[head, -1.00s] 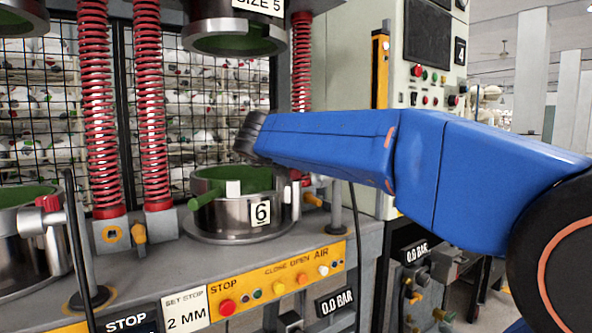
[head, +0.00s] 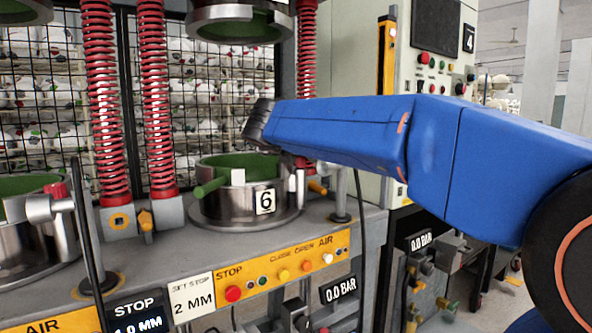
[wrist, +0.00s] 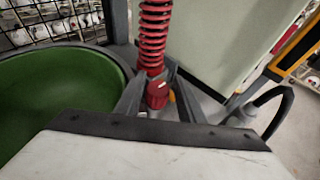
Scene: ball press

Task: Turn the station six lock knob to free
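The station six mould (head: 228,207) is a steel cylinder with a green inside and a "6" label, in the middle of the head view. A red knob (wrist: 158,93) with a small white mark shows in the wrist view, just right of the green bowl (wrist: 55,95). I take it for the station's lock knob. My gripper (wrist: 158,100) is open, with one dark finger on each side of the knob and gaps on both sides. I cannot tell how deep the fingers reach. In the head view, my blue arm (head: 340,130) comes in from the right and largely hides the knob.
A red spring (wrist: 155,30) stands just behind the knob. A yellow button panel (head: 285,268) runs along the front edge below the mould. Another station with a red knob (head: 57,191) is at the left. A grey control cabinet (head: 440,75) stands behind my arm.

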